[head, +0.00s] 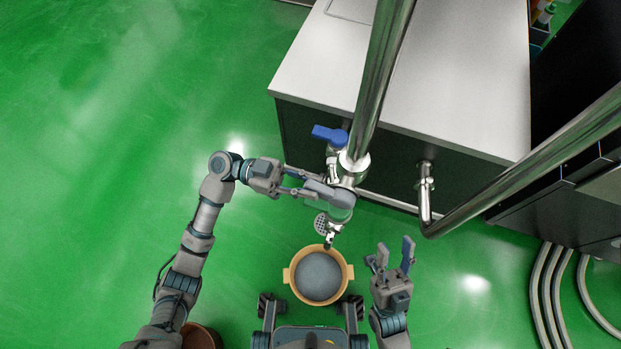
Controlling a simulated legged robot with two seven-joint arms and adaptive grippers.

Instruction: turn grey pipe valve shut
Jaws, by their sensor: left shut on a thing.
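The grey valve handle (338,196) sits on the steel pipe (372,95) just below a blue valve handle (329,134). My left gripper (308,185) reaches in from the left and is shut on the grey handle; its fingers partly hide the handle. A perforated nozzle (321,224) hangs below the valve. My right gripper (391,256) is open and empty at the lower right, apart from the pipe.
A tan two-handled pot (346,273) with a grey inside stands on the green floor below the nozzle. A white-topped counter (455,80) is behind the pipe. A second steel pipe (530,163) crosses on the right. The floor at left is clear.

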